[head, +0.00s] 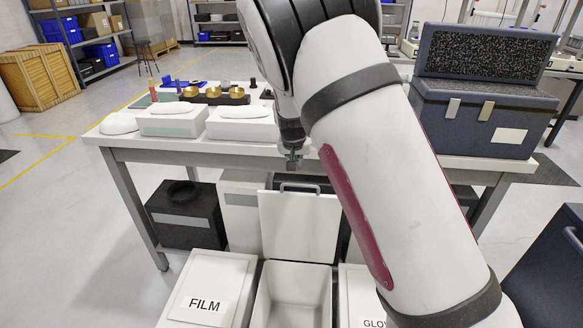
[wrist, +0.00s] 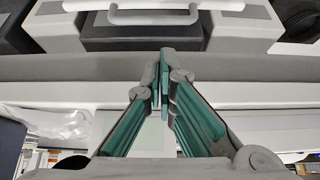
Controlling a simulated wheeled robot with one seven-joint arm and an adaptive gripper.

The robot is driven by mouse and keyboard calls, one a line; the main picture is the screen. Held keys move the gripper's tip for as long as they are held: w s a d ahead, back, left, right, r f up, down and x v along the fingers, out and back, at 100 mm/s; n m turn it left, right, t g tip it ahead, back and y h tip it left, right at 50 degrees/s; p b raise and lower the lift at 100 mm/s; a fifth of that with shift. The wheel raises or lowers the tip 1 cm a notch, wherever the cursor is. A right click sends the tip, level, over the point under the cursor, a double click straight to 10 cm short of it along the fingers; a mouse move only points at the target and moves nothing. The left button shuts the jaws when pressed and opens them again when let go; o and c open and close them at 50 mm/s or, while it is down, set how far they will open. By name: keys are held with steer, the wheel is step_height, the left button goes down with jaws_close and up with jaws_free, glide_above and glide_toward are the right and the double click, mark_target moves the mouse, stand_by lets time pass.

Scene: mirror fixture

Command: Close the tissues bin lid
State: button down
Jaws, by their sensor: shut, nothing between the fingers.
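The middle bin (head: 292,296) stands open between two labelled bins; no label shows on it, so I cannot read that it is the tissues bin. Its white lid (head: 300,225) stands upright at the back, with a grey bar handle (head: 299,187) along the top edge. The handle also shows at the top of the wrist view (wrist: 150,18). My gripper (head: 293,163) is shut and empty, pointing down just above the handle at the table's front edge, apart from it as far as I can tell. In the wrist view my green-padded fingers (wrist: 165,62) meet at their tips.
The FILM bin (head: 208,285) is closed on the left; a bin marked "GLO" (head: 355,295) is partly hidden by my arm on the right. The white table (head: 200,150) holds trays and a dark case (head: 478,115). A black box (head: 187,213) stands below it.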

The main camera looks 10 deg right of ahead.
steer(key=b+x, duration=0.1)
steer(key=x, duration=0.9)
